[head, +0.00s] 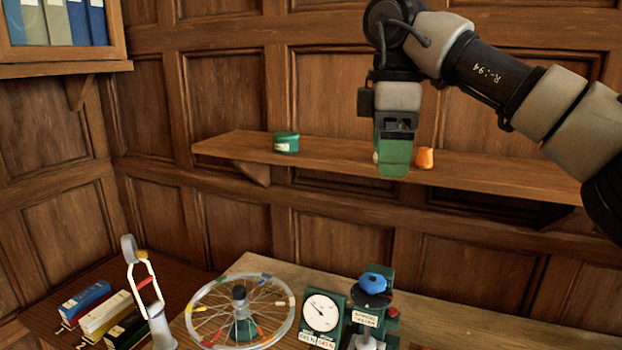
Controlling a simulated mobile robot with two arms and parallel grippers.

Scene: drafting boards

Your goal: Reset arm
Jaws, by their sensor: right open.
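My right arm comes in from the right edge, bends at the top and hangs its gripper (394,165) down in front of the wall shelf (470,172). The gripper has green fingers and is open, with nothing seen held in it. It shows apart from the table below. In the picture it overlaps the shelf just left of a small orange cup (425,158), and it partly hides a small pale thing on the shelf behind it. My left gripper is not in view.
A green tin (286,142) stands on the shelf's left part. Below are a spoked wheel (215,292), a dial gauge (321,312), a green device with a blue knob (373,283), a grey looped tool (150,290) and several boxes (86,298). A cabinet (60,70) hangs upper left.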

